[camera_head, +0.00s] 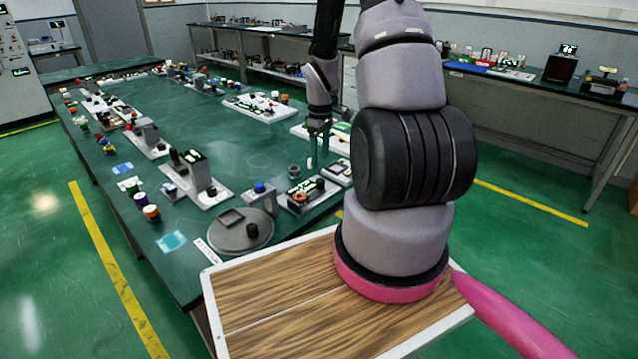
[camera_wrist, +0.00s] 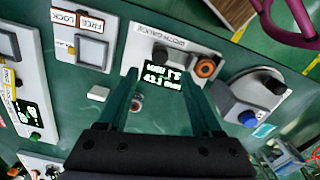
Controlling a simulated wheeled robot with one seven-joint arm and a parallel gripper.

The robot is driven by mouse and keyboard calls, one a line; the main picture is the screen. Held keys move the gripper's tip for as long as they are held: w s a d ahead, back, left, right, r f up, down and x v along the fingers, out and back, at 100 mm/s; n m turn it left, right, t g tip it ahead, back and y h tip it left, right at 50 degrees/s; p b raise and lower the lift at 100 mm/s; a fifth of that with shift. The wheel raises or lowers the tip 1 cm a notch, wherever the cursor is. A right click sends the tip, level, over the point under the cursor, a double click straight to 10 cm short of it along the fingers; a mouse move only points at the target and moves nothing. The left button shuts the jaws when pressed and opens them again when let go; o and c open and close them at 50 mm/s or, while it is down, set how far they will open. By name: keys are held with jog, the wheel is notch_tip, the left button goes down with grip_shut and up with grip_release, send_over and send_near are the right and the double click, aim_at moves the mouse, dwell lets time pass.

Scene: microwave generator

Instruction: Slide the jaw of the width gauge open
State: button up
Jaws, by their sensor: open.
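The width gauge is a pale plate (camera_head: 326,196) near the table's right edge in the head view. In the wrist view, its plate (camera_wrist: 148,38) carries printed lettering, dark parts, an orange-ringed knob (camera_wrist: 206,68) and a lit display (camera_wrist: 165,78) with a reading in mm. My gripper (camera_head: 318,163) points down above the table, just behind the gauge. In the wrist view, my gripper (camera_wrist: 160,66) is open, its two green fingers apart with nothing held between them. The fingers and gripper body hide part of the gauge's near side, and I cannot tell which part is the jaw.
A unit marked LOCK and FREE (camera_wrist: 92,50) stands beside the gauge in the wrist view. A small dark cylinder (camera_head: 294,171) stands behind the gauge. A round grey plate (camera_head: 225,238) and a blue-knobbed device (camera_head: 260,190) are close by. Other instruments crowd the table's left side.

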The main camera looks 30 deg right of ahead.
aim_at(320, 179)
notch_tip(320, 179, down, 10)
dwell(0.4)
grip_shut()
dwell(1.3)
